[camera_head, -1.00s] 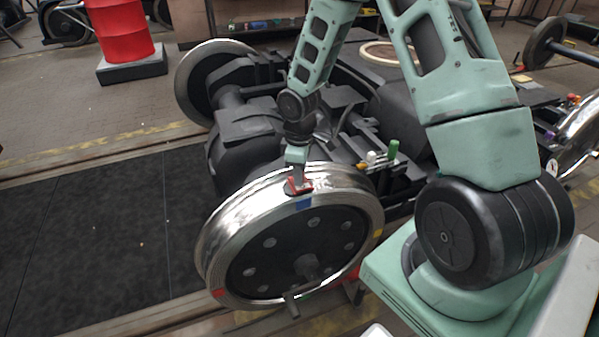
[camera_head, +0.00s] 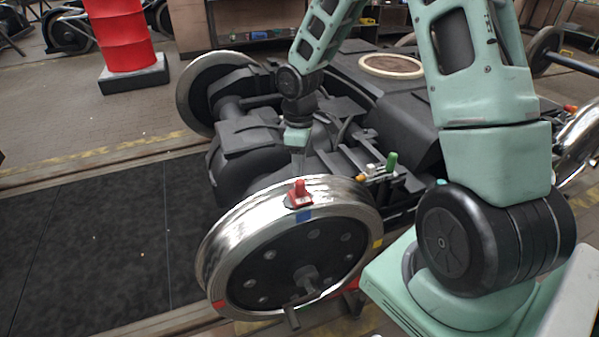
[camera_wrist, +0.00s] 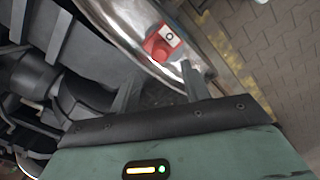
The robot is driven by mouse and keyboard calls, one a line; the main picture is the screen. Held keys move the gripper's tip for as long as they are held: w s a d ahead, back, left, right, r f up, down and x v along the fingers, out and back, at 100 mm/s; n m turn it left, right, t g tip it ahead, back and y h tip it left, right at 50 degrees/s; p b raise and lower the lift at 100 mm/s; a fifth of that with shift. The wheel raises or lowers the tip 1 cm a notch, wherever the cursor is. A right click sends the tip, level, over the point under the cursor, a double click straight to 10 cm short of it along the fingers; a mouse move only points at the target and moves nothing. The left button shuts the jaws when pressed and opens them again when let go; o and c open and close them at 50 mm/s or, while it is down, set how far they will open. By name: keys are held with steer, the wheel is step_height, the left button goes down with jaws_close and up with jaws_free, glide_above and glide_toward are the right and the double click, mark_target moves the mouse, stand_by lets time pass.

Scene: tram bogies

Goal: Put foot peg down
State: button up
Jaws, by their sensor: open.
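The foot peg appears to be the small red piece (camera_head: 300,193), with an upright knob on a flat foot. It stands on top of the shiny rim of the near wheel (camera_head: 222,237), just above a blue mark. In the wrist view the red peg (camera_wrist: 157,46) shows a white label with a dark ring or zero, on the curved rim. My gripper (camera_head: 298,164) is just behind and above it. In the wrist view my gripper (camera_wrist: 163,82) has its two fingers apart, with nothing between them, and the peg lies beyond the fingertips.
The dark bogie frame (camera_head: 245,135) fills the space behind the wheel. Dark floor mats (camera_head: 100,240) lie clear at left; a red barrel (camera_head: 122,35) stands behind.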

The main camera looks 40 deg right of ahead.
mark_target(299, 180)
steer(key=s+a+r, duration=0.5)
steer(key=a, duration=0.4)
steer(key=s+a+r, duration=0.5)
steer(key=a, duration=0.4)
steer(key=s+a+r, duration=0.1)
steer(key=s+a, duration=0.2)
steer(key=s, duration=0.4)
steer(key=s+a+r, duration=0.1)
steer(key=s+a, duration=0.2)
steer(key=s, duration=0.4)
steer(key=shift+s+a+r+y, duration=0.15)
steer(key=shift+a+r+y, duration=0.05)
steer(key=shift+r+y, duration=0.1)
step_height(299, 180, up, 10)
steer(key=p, duration=1)
